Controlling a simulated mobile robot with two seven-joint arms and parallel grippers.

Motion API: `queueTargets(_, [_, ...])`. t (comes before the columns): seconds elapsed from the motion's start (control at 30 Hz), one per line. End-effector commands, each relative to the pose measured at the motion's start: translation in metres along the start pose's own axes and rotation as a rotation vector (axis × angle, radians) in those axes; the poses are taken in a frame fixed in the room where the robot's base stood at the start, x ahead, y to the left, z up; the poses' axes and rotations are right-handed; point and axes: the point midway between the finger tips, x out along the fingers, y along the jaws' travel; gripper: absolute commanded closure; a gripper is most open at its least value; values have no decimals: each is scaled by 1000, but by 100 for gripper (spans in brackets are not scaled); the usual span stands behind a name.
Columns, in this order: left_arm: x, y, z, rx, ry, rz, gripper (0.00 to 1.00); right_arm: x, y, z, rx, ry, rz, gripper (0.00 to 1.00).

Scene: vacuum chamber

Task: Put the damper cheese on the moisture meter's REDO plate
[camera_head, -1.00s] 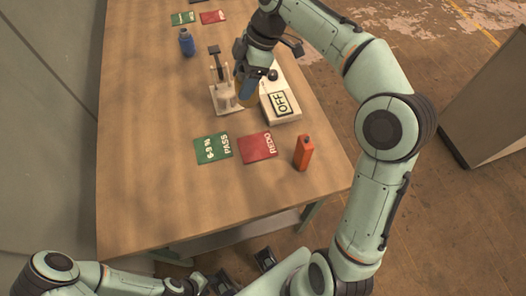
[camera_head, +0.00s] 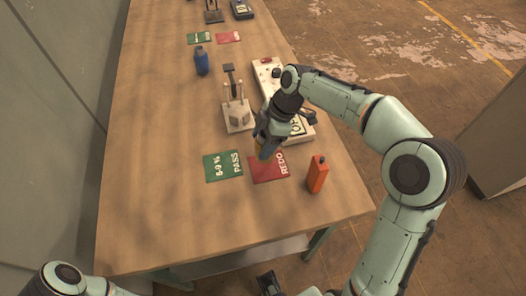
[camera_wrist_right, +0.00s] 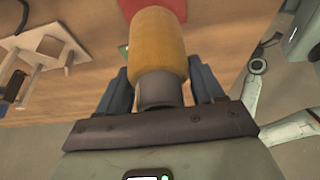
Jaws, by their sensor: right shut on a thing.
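The damper cheese is a yellow-orange cylinder on a grey core; it shows best in the right wrist view (camera_wrist_right: 158,45). My right gripper (camera_head: 264,146) is shut on the core, with a finger on each side. In the head view the hand hides most of the cheese. The red REDO plate (camera_head: 276,174) lies flat on the table below and beside the cheese, partly covered by it. I cannot tell whether they touch. The moisture meter, with a white stand (camera_head: 237,117) and white display box (camera_head: 302,134), stands behind.
The green PASS plate (camera_head: 223,167) lies left of the red one, bare. A blue bottle (camera_head: 201,61) and a second green and red plate pair are farther back. The left table half is clear.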

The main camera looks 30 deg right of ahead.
Motion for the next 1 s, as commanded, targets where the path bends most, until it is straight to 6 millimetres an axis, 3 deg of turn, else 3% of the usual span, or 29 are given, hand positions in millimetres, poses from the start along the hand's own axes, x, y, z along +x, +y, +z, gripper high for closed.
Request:
queueTargets(0.37, [5,-2,0,-1,-2,-1,57,42,0,17,-1,0,-2,71])
queueTargets(0.8, [8,-3,0,-1,-3,-1,57,48,0,20,-1,0,0,71])
queueTargets(0.83, [8,-3,0,-1,-3,-1,57,48,0,20,-1,0,0,26])
queueTargets(0.9, [8,-3,0,-1,-2,-1,57,47,0,20,-1,0,0,7])
queueTargets(1.0, [8,-3,0,-1,-2,-1,57,47,0,20,-1,0,0,7])
